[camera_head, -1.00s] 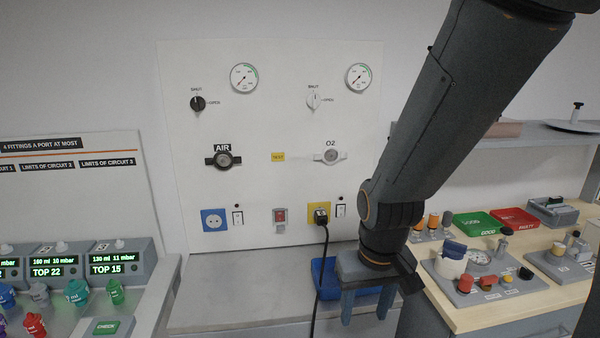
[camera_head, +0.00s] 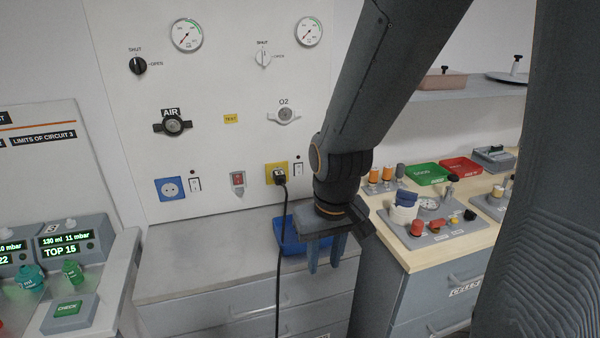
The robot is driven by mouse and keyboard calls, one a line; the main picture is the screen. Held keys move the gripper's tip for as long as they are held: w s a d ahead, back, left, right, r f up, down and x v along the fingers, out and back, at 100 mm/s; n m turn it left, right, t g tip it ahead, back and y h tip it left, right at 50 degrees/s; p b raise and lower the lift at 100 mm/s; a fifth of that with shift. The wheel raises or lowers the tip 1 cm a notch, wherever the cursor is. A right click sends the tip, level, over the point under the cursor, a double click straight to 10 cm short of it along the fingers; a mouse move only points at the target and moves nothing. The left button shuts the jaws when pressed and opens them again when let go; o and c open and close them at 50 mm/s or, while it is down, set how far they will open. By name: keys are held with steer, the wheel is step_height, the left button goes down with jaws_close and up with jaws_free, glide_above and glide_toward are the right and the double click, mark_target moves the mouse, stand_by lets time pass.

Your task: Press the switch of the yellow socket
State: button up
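The yellow socket (camera_head: 270,174) is on the white wall panel, with a black plug (camera_head: 279,177) in it and a black cable hanging down. Its white rocker switch (camera_head: 298,170) is just to its right, with a small black dot above it. My gripper (camera_head: 324,258) points down, below and to the right of the socket, in front of the counter and blue tray. Its two blue-grey fingers look a little apart, with nothing seen between them. The gripper is apart from the switch.
A blue socket (camera_head: 170,188) with its own switch (camera_head: 195,184) and a red switch (camera_head: 238,178) share the panel. A blue tray (camera_head: 288,246) lies on the grey counter (camera_head: 190,262). A wooden bench (camera_head: 440,257) with parts stands right. The counter's left part is clear.

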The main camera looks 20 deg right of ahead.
steer(key=w, duration=0.2)
steer(key=w+f+n+t, duration=0.1)
steer(key=shift+d+f, duration=0.1)
steer(key=shift+d, duration=0.2)
jaws_close()
steer(key=w+d+n+t+b, duration=0.1)
steer(key=w+d+n+t, duration=0.2)
steer(key=w+n+t, duration=0.4)
steer(key=w+d+n+t, duration=0.4)
steer(key=w+n+t, duration=0.3)
steer(key=w, duration=0.7)
steer(key=shift+f+n+b, duration=0.2)
steer(key=shift+n+b, duration=0.2)
steer(key=shift+n, duration=1)
